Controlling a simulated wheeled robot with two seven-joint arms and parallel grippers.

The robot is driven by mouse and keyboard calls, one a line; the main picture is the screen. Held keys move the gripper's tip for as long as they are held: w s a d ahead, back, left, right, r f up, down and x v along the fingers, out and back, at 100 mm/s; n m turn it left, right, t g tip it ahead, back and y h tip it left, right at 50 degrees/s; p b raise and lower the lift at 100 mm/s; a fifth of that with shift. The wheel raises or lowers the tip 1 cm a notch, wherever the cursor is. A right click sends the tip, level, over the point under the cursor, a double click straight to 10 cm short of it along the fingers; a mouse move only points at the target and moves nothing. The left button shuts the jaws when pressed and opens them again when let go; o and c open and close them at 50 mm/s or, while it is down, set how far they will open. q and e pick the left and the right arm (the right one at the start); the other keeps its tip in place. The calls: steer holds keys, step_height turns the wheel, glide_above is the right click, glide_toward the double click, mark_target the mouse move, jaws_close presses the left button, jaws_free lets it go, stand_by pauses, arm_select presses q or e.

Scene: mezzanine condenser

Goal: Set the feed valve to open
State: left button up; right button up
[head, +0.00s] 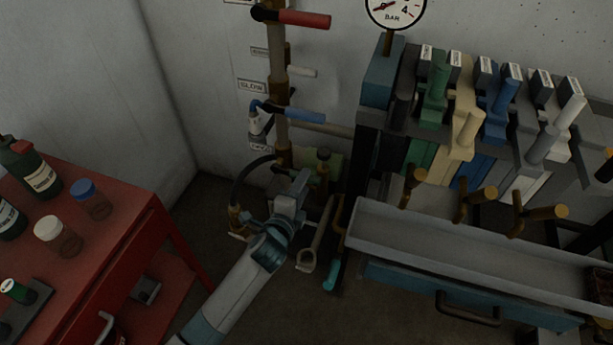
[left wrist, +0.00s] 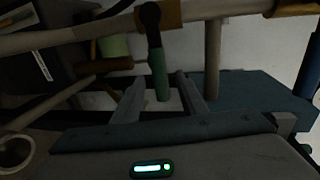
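A valve with a dark pivot and a green lever (head: 323,172) sits low on the pipework, right of the vertical pipe. Its label is not readable, so I cannot tell for sure that it is the feed valve. In the left wrist view the green lever (left wrist: 160,76) hangs down from its black end. My left gripper (head: 302,181) is close to this lever, at its left in the head view. In the wrist view the two fingers (left wrist: 160,90) are apart, with the lever's lower end showing in the gap. I cannot tell whether they touch it. My right gripper is not in view.
Above are valves with a red lever (head: 303,19), a white lever (head: 301,71) and a blue lever (head: 298,114). At right stand a row of coloured plates and a grey trough (head: 470,248). A red cart (head: 85,262) with bottles stands at left. Dark floor shows between.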

arm_select(q)
steer(key=shift+x, duration=1.75)
steer(key=shift+s, duration=0.1)
jaws_close()
